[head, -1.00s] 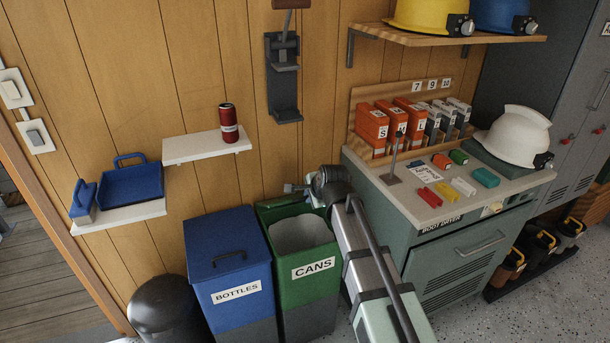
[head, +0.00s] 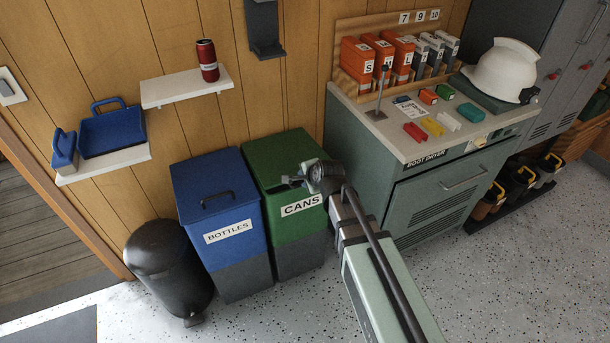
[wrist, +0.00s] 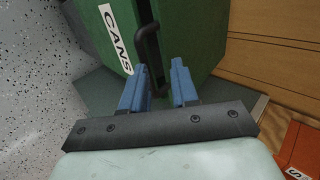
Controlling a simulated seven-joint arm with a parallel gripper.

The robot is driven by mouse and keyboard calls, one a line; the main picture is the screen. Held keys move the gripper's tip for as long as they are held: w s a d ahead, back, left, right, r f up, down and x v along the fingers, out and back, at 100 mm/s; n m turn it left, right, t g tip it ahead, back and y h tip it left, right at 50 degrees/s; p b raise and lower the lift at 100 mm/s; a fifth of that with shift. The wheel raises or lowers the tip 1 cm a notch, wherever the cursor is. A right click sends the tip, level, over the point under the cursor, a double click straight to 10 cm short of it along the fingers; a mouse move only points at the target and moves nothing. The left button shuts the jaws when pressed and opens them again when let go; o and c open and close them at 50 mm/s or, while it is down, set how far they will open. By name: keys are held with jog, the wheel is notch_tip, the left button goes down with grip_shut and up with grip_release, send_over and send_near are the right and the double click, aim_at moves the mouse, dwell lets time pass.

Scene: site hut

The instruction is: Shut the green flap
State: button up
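The green bin (head: 294,230) marked CANS stands right of the blue bin. Its green flap (head: 275,153) lies over the top in the head view; I cannot tell whether it is fully seated. In the wrist view the flap (wrist: 190,30) has a dark handle (wrist: 147,45) at its front edge, beside a thin dark line above the labelled front. My gripper (head: 294,181) is at the bin's front top edge.
The blue BOTTLES bin (head: 216,200) stands close on the left, with a black bin (head: 168,268) beyond it. The grey-green boot dryer (head: 430,195) stands close on the right. Speckled floor (head: 275,310) in front is clear.

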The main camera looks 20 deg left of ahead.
jog(key=shift+o, duration=0.7)
jog(key=v, duration=1.2)
jog(key=shift+s, duration=0.1)
